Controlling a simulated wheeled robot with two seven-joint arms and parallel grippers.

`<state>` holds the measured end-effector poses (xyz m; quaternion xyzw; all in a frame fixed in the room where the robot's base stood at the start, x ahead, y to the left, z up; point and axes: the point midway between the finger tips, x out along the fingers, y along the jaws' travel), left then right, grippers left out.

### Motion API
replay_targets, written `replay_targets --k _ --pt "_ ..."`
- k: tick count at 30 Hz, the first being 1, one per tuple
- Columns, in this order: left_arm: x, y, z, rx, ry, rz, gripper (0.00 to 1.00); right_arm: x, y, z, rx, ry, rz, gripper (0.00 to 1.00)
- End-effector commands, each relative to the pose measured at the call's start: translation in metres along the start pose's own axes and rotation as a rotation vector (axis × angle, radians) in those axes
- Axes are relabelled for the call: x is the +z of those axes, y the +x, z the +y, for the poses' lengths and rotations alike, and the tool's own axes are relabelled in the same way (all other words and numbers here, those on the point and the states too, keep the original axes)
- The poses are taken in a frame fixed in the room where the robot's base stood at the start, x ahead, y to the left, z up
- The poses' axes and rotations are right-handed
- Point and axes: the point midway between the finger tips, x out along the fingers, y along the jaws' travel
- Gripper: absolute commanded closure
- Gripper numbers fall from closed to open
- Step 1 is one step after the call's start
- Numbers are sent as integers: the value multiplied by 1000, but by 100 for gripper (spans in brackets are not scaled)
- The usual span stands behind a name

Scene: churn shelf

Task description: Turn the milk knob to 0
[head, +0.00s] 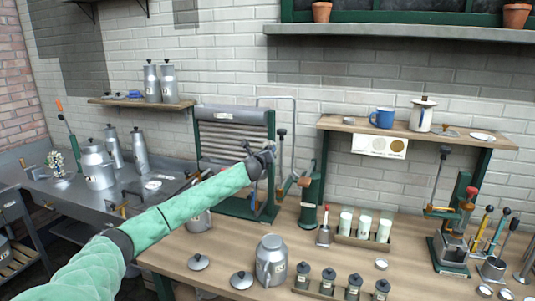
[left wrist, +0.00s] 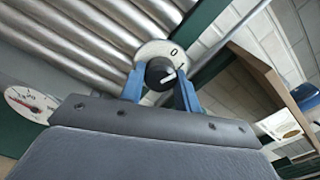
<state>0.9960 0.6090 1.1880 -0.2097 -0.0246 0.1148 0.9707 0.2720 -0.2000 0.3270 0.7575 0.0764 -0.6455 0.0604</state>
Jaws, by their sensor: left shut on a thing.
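The milk knob (left wrist: 160,73) is black with a white pointer line, on a pale round plate (left wrist: 152,48) marked 0, in front of ribbed metal pipes. In the left wrist view the pointer slants right and slightly up, while the 0 sits above and right of the knob. My left gripper (left wrist: 161,90) has its two blue fingers on either side of the knob and is shut on it. In the head view my left gripper (head: 264,157) is at the right side of the ribbed cooler (head: 233,140), hiding the knob. My right gripper is in neither view.
A dial gauge (left wrist: 30,103) is left of the knob in the wrist view. On the wooden counter (head: 215,255) stand a metal can (head: 270,262), small dark-lidded jars and a rack of milk glasses (head: 364,240). A shelf (head: 415,133) holds a blue mug (head: 382,118).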

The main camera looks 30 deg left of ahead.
Motion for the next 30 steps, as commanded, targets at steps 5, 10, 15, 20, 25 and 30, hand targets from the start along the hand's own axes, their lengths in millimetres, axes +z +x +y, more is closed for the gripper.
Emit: replay_targets --k 5,10,15,20,25,30 --pt "0 0 0 0 -138 -1 90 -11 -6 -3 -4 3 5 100" --pt "0 0 0 0 -246 0 90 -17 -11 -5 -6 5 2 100" --pt "0 0 0 0 -316 -1 90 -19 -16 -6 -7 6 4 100" --pt "0 0 0 1 -351 -1 90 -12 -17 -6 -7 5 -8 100" --pt "1 0 0 1 -365 -1 90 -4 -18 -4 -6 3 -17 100" --pt "1 0 0 1 -366 -1 90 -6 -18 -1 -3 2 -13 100"
